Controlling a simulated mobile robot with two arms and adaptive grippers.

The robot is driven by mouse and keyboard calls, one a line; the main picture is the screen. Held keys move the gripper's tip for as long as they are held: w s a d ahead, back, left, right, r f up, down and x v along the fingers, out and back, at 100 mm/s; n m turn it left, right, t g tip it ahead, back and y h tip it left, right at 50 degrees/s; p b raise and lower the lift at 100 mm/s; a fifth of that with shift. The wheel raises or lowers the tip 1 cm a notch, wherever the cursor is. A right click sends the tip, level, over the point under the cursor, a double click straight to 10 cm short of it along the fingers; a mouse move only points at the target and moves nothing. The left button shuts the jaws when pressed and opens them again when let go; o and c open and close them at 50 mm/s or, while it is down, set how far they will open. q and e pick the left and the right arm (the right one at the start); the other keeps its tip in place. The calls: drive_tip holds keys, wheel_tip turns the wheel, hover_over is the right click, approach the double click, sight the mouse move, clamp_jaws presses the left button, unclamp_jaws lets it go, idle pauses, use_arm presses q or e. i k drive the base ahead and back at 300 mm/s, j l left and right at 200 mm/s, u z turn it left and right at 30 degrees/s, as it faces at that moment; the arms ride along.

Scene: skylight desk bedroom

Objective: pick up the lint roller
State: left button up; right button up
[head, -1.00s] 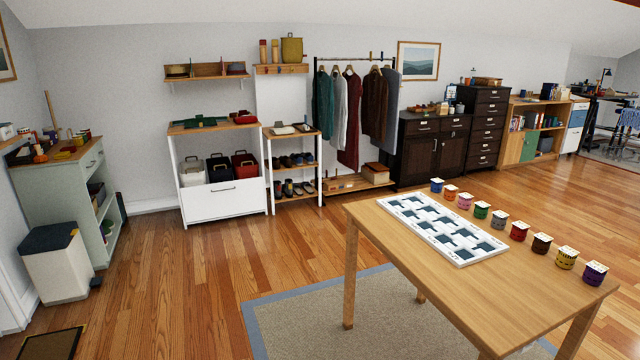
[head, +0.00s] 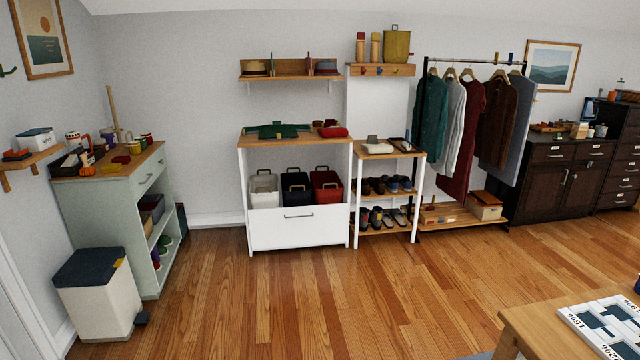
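I cannot make out a lint roller for certain in the head view; the small items here are too small to tell apart. Several small items stand on the pale green cabinet (head: 97,196) at the left, among them a yellow one (head: 111,168). A white-framed shelf unit (head: 299,228) at the back holds a green folded cloth (head: 277,130) and a red rolled item (head: 333,132) on its wooden top. More small things lie on the dark sideboard (head: 556,182) at the right. Neither of my grippers shows.
A lidded bin (head: 98,301) stands at the left. A shoe rack (head: 387,220) and a clothes rail (head: 470,61) line the back wall. A wooden table (head: 535,335) with a white tray (head: 578,322) fills the lower right corner. The wood floor (head: 330,295) between is clear.

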sight(404, 144)
drive_tip(key=i+z, duration=0.1)
drive_tip(key=i, duration=0.65)
drive_tip(key=i+j, duration=0.15)
drive_tip(key=i, duration=0.55)
drive_tip(key=i+j+z, duration=0.15)
drive_tip(key=i, duration=0.6)
drive_tip(key=i+l+z, duration=0.35)
drive_tip(key=i, duration=0.5)
drive_tip(key=i+z, duration=0.3)
drive_tip(key=i, duration=0.55)
drive_tip(key=i+j+z, duration=0.35)
drive_tip(key=i, duration=0.5)
drive_tip(key=l, duration=0.1)
